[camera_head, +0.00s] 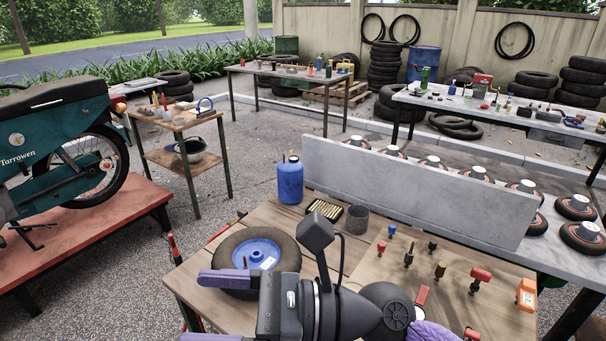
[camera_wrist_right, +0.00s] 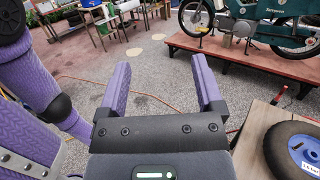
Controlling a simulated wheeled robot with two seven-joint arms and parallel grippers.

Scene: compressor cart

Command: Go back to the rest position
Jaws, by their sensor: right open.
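My right gripper (camera_head: 194,308) reaches in over the near wooden table, its fingers pointing left in the head view. Its two purple fingers also show in the right wrist view (camera_wrist_right: 161,75), spread wide with nothing between them. One finger overlaps the near side of a small tyre on a blue wheel (camera_head: 250,254) lying flat on the table. I cannot tell whether they touch. The tyre shows at the right edge of the wrist view (camera_wrist_right: 290,150), beside the gripper. My left gripper is in neither view; purple arm links of mine fill the left of the wrist view.
The wooden table (camera_head: 190,290) also holds a blue bottle (camera_head: 290,180), a tray of brass pieces (camera_head: 325,209), a dark cup (camera_head: 357,219) and several red-handled tools. A grey panel (camera_head: 415,190) stands behind. A motorbike (camera_head: 70,150) is on a red platform (camera_head: 95,212) at left.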

